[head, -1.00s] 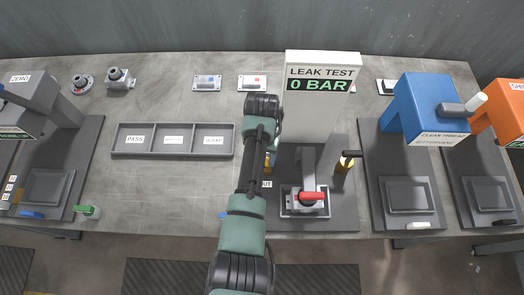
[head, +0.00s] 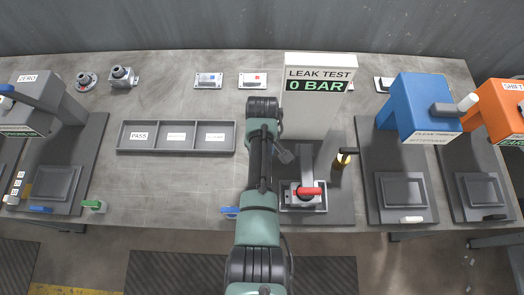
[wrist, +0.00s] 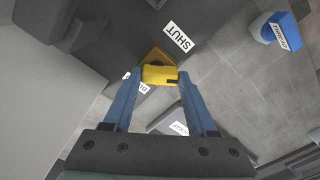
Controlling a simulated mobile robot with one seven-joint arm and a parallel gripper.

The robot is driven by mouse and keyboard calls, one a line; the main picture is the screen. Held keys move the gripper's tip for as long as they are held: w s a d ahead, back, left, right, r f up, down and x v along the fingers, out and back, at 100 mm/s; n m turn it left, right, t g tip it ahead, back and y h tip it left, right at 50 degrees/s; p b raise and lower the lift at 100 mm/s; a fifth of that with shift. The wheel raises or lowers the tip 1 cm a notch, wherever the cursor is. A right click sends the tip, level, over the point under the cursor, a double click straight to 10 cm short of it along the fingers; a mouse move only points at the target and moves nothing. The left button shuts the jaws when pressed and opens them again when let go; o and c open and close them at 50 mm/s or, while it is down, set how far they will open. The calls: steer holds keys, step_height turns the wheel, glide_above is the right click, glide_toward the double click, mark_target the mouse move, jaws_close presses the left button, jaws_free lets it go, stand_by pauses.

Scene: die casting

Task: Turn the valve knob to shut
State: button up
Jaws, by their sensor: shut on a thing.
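The yellow valve knob (wrist: 160,75) sits in the middle of the wrist view, between the blue fingertips of my gripper (wrist: 156,77). The gripper is shut on it. A white SHUT label (wrist: 178,36) lies on the dark base beyond the knob, up and to the right. A second white label (wrist: 143,88), partly hidden, lies just below left of the knob. I cannot tell which label the knob's dark mark faces. In the head view my arm covers the knob. The leak test station (head: 320,95) reads 0 BAR.
A black and yellow handle (head: 343,155) stands further right. A divided tray (head: 177,149) lies left. A blue station (head: 418,105) stands right.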

steer(key=n, duration=0.5)
steer(key=shift+d+r+n+p, duration=0.1)
steer(key=shift+n+p, duration=0.2)
steer(key=shift+p, duration=0.05)
steer(key=n, duration=0.4)
steer(key=shift+n, duration=0.4)
steer(key=o, duration=1.4)
steer(key=shift+s+d, duration=0.1)
steer(key=shift+c, duration=0.2)
step_height(320, 180, up, 13)
